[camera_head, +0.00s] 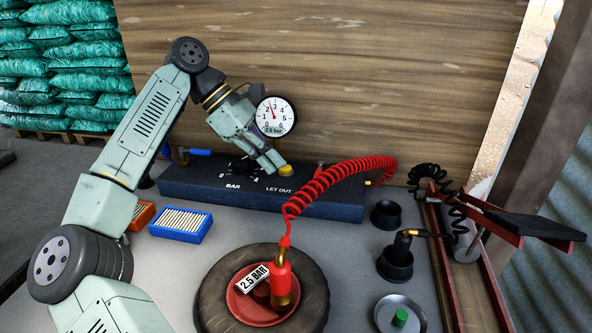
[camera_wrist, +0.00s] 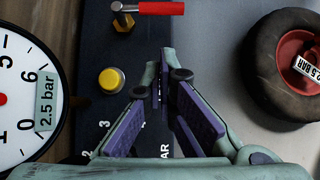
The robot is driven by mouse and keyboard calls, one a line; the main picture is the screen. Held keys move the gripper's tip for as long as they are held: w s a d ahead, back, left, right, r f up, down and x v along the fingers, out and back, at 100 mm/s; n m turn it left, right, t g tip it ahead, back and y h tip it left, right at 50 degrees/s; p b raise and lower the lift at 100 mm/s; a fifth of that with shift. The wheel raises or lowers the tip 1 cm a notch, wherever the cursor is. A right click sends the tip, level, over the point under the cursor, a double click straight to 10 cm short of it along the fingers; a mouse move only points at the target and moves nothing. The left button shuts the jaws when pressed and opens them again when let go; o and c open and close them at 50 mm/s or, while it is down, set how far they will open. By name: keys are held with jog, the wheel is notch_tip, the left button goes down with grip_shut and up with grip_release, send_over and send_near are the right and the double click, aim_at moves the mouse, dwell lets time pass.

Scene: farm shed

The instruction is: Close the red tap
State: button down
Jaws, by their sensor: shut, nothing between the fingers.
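The red tap has a brass body and a red lever (camera_wrist: 160,8) at the top of the wrist view. The lever points right there, across the edge of the dark panel box and over the grey table top; its end reaches past the box. In the head view the red coiled hose crosses that area, and I cannot make out the lever clearly. My gripper (camera_head: 277,165) is shut and empty, low over the panel box (camera_head: 250,199), close beside the yellow button (camera_head: 286,170). In the wrist view its fingertips (camera_wrist: 165,72) lie below the tap, apart from it.
A gauge (camera_head: 275,116) marked 2.5 bar stands behind the box. A blue-handled tap (camera_head: 200,152) is at the box's left. The red coiled hose (camera_head: 340,168) runs to a wheel (camera_head: 214,300) in front. Black cups (camera_head: 386,213) stand at right.

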aim_at(318, 180)
jog(key=d, duration=0.1)
jog(key=d+f, duration=0.1)
jog(key=d, duration=0.1)
jog(key=s+d+f, duration=0.1)
jog(key=d, duration=0.1)
jog(key=shift+f+p, duration=0.1)
jog(key=shift+p, duration=0.3)
